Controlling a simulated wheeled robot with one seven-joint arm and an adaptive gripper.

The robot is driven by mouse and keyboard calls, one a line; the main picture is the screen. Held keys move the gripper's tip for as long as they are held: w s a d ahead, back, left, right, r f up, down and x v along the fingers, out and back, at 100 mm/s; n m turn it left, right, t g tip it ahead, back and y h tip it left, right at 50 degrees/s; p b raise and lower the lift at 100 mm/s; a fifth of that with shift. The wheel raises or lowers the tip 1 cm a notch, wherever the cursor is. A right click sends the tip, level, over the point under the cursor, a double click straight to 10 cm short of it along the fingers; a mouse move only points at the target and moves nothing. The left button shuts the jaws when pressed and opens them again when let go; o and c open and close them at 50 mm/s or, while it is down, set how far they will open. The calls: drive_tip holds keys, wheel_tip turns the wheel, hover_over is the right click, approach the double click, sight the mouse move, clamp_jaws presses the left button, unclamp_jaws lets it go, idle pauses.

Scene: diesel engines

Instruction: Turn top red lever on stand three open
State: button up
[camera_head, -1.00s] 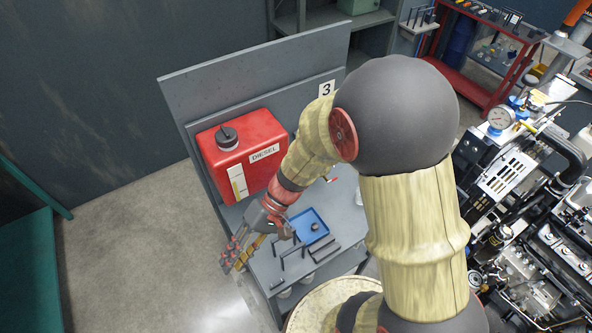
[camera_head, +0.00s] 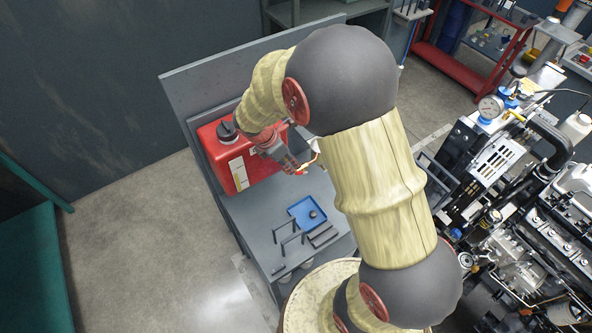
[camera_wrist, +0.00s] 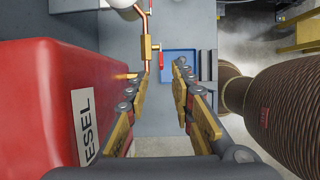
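A red lever (camera_wrist: 161,60) sits on a small brass valve (camera_wrist: 147,47) on a copper pipe (camera_wrist: 142,20) in the wrist view. It lies just beyond and between the tips of my gripper (camera_wrist: 160,70), whose two fingers are spread with nothing between them. I cannot tell if this is the top lever; no other shows clearly. In the head view, my gripper (camera_head: 296,167) is beside the red diesel tank (camera_head: 215,165) on the grey stand (camera_head: 255,225), close to the pipe. The fingertips and lever are hard to separate there. The stand's number is hidden by my arm.
The red tank (camera_wrist: 45,100) is close to the left finger in the wrist view. A blue tray (camera_head: 300,222) and dark handle-like bars (camera_head: 290,240) are on the lower stand top. An engine (camera_head: 530,240) stands to the right.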

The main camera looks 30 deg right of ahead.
sight(297, 172)
drive_tip(key=x, duration=0.7)
drive_tip(key=shift+f, duration=0.2)
drive_tip(key=shift+s, duration=0.1)
drive_tip(key=shift+c, duration=0.3)
clamp_jaws()
